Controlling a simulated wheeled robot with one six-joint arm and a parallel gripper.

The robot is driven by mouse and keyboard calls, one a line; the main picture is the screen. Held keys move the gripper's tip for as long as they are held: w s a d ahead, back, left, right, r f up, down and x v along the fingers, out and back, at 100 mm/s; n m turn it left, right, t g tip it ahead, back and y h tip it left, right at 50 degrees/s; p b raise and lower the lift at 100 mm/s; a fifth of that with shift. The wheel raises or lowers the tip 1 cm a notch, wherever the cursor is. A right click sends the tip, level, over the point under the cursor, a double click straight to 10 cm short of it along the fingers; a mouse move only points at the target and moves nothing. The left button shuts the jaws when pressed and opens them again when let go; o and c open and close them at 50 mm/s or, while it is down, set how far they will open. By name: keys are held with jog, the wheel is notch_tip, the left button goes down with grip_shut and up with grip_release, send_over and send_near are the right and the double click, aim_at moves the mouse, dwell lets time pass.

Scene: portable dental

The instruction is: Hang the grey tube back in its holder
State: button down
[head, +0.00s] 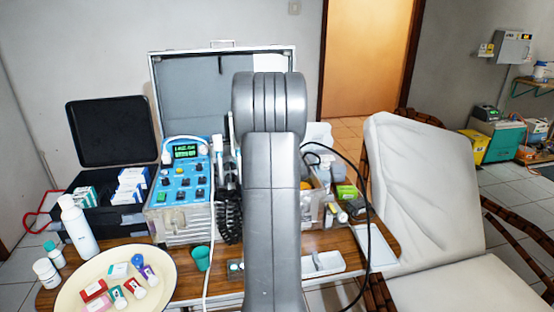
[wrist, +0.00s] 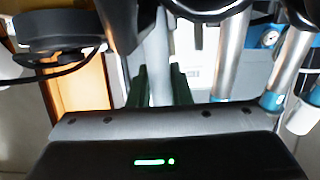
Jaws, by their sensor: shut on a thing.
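In the wrist view my gripper (wrist: 158,90) has its two dark green fingers on either side of a pale grey tube (wrist: 159,65). It is shut on this tube, which stands roughly upright in the picture. Dark curved holder parts (wrist: 205,12) cross the top of the wrist view, close to the tube's upper end. I cannot tell whether the tube touches them. In the head view my own arm hides the gripper, the grey tube and most of the holder.
Metal handpieces with blue fittings (wrist: 232,60) hang close on the right in the wrist view. In the head view a blue control unit (head: 183,187), a cream tray (head: 75,299) and a green cup (head: 202,258) crowd the wooden table. A black cable (head: 366,200) loops to the right.

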jog(key=shift+f, duration=0.25)
jog(key=c, duration=1.3)
grip_release()
jog(key=shift+o, duration=0.2)
jog(key=shift+s+r, duration=0.1)
jog(key=shift+s, duration=0.05)
jog(key=v, duration=0.8)
jog(key=shift+p, duration=0.3)
